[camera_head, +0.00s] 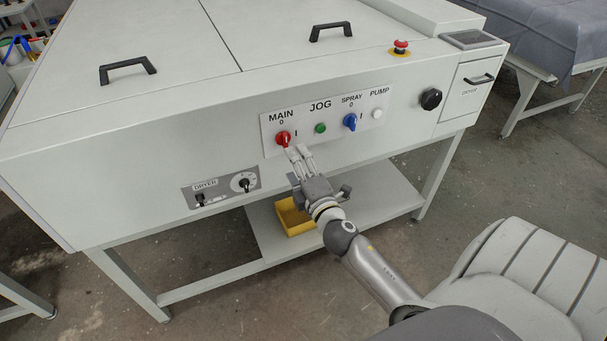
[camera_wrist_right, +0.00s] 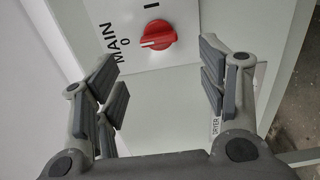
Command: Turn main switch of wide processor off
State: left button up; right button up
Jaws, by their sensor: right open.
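The red main switch (camera_head: 283,138) sits under the MAIN label on the white control panel of the wide processor (camera_head: 130,130). Its 0 mark is above it and its I mark is to its right. My right gripper (camera_head: 296,150) is open and empty, just below and slightly right of the switch in the head view. In the wrist view its fingers (camera_wrist_right: 160,72) are spread wide and appear apart from the switch. My left gripper is out of view.
To the right on the panel are a green JOG button (camera_head: 320,128), a blue SPRAY switch (camera_head: 350,122) and a white PUMP button (camera_head: 377,114). A dryer panel (camera_head: 222,187) is lower left. A black knob (camera_head: 431,99) and red emergency button (camera_head: 401,46) are further right.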

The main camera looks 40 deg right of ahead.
jog(key=shift+v, duration=1.95)
